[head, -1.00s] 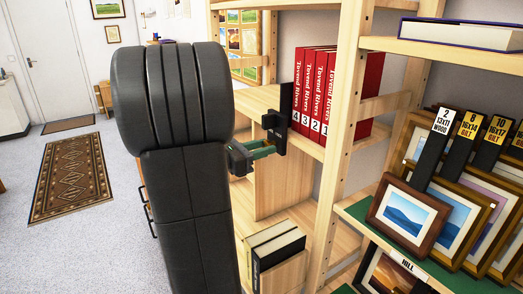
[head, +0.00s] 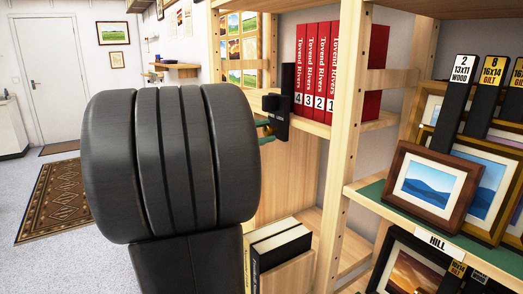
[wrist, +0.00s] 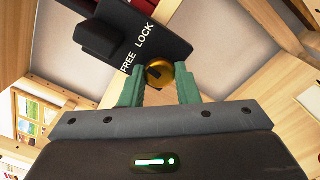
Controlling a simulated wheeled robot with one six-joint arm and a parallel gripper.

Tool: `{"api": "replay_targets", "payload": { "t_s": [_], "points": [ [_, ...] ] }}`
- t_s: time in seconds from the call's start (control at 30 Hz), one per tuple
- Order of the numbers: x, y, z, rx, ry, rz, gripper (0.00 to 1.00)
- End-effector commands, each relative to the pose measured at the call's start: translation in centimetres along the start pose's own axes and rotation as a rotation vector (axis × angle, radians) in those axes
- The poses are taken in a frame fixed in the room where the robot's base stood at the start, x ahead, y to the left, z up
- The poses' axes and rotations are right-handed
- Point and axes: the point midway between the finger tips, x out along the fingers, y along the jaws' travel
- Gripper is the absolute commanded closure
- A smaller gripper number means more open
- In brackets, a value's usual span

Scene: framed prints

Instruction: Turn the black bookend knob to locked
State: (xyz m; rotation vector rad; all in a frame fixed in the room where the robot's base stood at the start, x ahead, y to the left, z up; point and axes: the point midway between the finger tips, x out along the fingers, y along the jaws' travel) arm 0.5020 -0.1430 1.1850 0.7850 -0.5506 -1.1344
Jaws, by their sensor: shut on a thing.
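The black bookend (head: 287,88) stands upright at the left end of a row of red books on the wooden shelf. In the wrist view its dark plate (wrist: 135,42) carries the words FREE and LOCK in white. A round brass knob (wrist: 158,73) with a dark mark sits by the plate's edge, near those words. My gripper (wrist: 159,84) has its two green fingers on either side of the knob, shut on it. I cannot tell which word the knob points to. In the head view my arm hides most of the gripper (head: 266,131).
Red numbered books (head: 318,70) stand right of the bookend. Framed prints (head: 425,190) with label tags fill the rack at right. A wooden upright (head: 345,120) separates the two bays. Open floor lies at left.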

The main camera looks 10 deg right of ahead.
Motion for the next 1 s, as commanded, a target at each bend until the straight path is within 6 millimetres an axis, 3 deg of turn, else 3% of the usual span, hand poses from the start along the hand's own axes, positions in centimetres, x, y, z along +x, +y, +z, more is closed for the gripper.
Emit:
{"api": "replay_targets", "payload": {
  "t_s": [0.5, 1.0],
  "points": [
    [-0.03, -0.35, -0.36, 0.460, 0.001, 0.001, 0.94],
    [-0.02, -0.01, -0.11, 0.669, 0.002, -0.001, 0.94]
  ]
}}
